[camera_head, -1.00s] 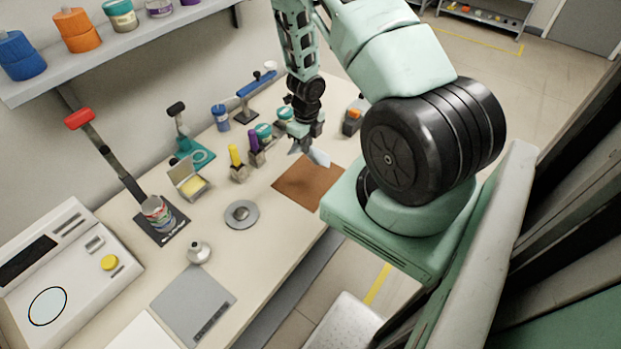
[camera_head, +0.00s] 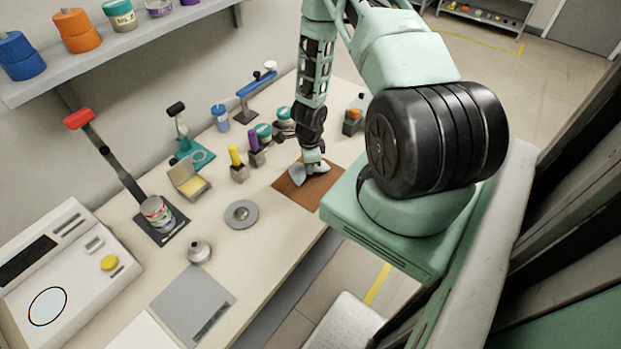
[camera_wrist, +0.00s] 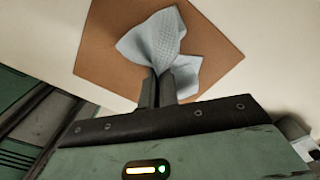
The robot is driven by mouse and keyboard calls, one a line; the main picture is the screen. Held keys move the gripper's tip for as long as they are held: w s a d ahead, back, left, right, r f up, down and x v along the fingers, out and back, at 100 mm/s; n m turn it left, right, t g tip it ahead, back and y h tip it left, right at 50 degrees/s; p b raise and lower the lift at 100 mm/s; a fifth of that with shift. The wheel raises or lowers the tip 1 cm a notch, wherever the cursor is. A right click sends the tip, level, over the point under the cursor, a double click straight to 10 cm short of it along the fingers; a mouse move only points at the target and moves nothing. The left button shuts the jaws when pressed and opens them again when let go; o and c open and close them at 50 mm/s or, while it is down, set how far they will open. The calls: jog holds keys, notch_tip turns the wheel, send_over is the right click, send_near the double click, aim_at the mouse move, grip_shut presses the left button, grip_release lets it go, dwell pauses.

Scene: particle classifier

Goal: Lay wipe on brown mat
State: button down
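The brown mat (camera_head: 322,189) lies flat at the far end of the bench, and it also fills much of the wrist view (camera_wrist: 104,59). The wipe is a pale blue, dimpled cloth (camera_wrist: 152,38), bunched in the middle and fanned out to both sides. It shows over the mat in the head view (camera_head: 297,176). My gripper (camera_wrist: 165,80) points down over the mat, with its fingers close together on the pinched middle of the wipe. In the head view my gripper (camera_head: 312,165) is low over the mat. Whether the wipe touches the mat is hard to tell.
Yellow-topped (camera_head: 236,160) and purple-topped (camera_head: 254,148) holders stand left of the mat. Teal-lidded jars (camera_head: 264,132) and an orange-and-grey item (camera_head: 352,121) stand behind it. A grey round dish (camera_head: 241,214) lies nearer. The bench's front edge runs close to the mat.

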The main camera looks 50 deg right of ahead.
jog(key=shift+s+a+f, duration=0.15)
jog(key=shift+s+a, duration=0.25)
jog(key=shift+s, duration=0.25)
jog(key=shift+s+a+f, duration=0.2)
jog(key=shift+s+a, duration=0.15)
jog(key=shift+s, duration=0.3)
jog(key=shift+s+a+f, duration=0.15)
jog(key=shift+s+a, duration=0.25)
jog(key=shift+s, duration=0.25)
jog(key=c, duration=1.2)
grip_release()
